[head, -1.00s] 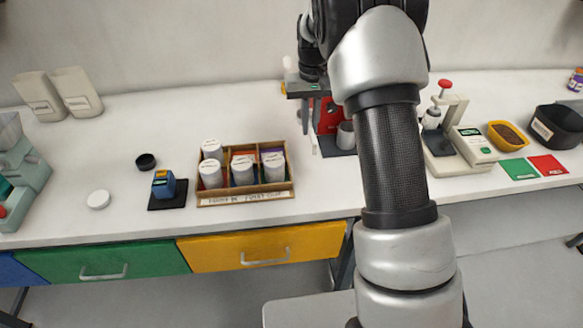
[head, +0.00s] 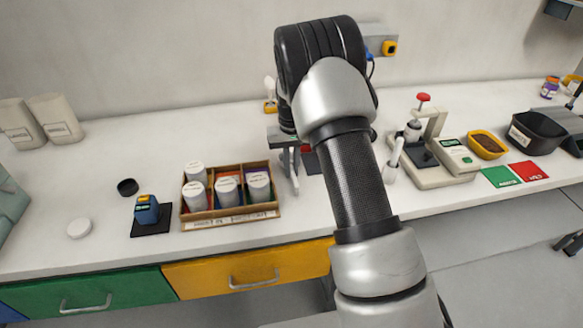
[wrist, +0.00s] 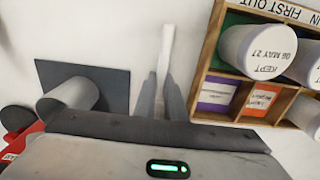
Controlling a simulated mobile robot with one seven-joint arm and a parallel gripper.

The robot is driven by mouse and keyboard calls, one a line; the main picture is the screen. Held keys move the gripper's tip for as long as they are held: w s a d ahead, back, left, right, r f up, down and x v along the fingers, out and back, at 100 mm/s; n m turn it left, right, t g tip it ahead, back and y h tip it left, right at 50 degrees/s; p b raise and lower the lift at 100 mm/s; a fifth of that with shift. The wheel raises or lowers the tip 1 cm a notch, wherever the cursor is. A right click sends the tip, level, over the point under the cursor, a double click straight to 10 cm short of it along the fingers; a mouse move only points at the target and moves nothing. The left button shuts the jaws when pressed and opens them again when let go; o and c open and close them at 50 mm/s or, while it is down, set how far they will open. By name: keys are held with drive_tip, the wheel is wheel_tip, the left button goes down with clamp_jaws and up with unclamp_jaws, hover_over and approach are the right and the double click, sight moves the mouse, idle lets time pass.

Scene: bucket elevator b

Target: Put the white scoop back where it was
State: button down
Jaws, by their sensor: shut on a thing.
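My gripper (wrist: 162,98) is shut on a slim white piece, which looks like the handle of the white scoop (wrist: 166,48). The scoop points away from the fingers over the white bench. Its bowl cannot be made out. In the head view my gripper (head: 291,172) hangs just right of the wooden compartment box (head: 230,217). The box also shows at the right of the wrist view (wrist: 209,60), with white-lidded jars in some compartments and coloured labels in others. Whether the scoop touches the bench cannot be told.
A dark mat (wrist: 105,78) with a pale cylinder (wrist: 72,96) lies left of the fingers in the wrist view. A blue device (head: 146,210) sits left of the box.

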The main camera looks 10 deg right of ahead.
drive_tip(key=shift+f, duration=0.15)
drive_tip(key=c, duration=1.8)
unclamp_jaws()
